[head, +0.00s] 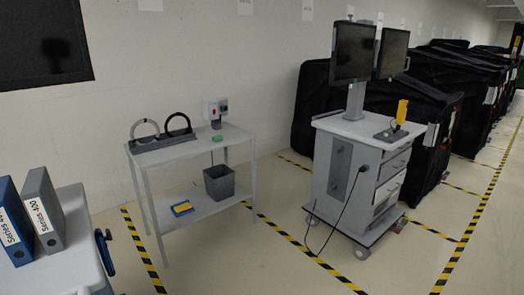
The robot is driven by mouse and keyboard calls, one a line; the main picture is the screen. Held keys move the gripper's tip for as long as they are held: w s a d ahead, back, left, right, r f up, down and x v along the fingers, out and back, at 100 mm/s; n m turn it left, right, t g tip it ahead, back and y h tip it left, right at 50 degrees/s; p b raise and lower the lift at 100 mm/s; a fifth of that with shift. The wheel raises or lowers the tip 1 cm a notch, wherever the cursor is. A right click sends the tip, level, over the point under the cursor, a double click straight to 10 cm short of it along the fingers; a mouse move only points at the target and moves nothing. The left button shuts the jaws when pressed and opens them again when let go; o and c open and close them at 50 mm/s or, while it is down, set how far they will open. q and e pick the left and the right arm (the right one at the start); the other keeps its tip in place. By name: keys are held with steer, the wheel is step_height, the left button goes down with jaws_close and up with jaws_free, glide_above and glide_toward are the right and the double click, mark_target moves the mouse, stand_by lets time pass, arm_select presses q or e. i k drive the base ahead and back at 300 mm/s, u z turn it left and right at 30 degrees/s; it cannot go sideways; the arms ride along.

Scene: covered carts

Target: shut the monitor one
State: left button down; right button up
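A white wheeled cart (341,172) with two dark monitors (354,52) (392,53) on a post stands right of centre. Its drawer fronts face right. The upper drawer (394,164) is grey and looks flush. The drawer below it (389,189) has a paler front and seems to stand out a little, but I cannot tell how far. A darker slot (384,207) lies under it. A yellow handheld device (402,111) stands in a dark base on the cart top. Neither of my grippers is in view.
A grey two-shelf table (188,151) with a dark bin (219,182) stands against the wall. Binders (43,205) stand on a cart at lower left. Black covered carts (442,100) line the right. A black cable hangs beside the monitor cart. Floor in front is clear, with striped tape.

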mark_target(353, 50)
steer(key=u, duration=0.15)
steer(key=i, duration=2.15)
steer(key=z, duration=0.55)
steer(key=i, duration=1.6)
steer(key=z, duration=0.65)
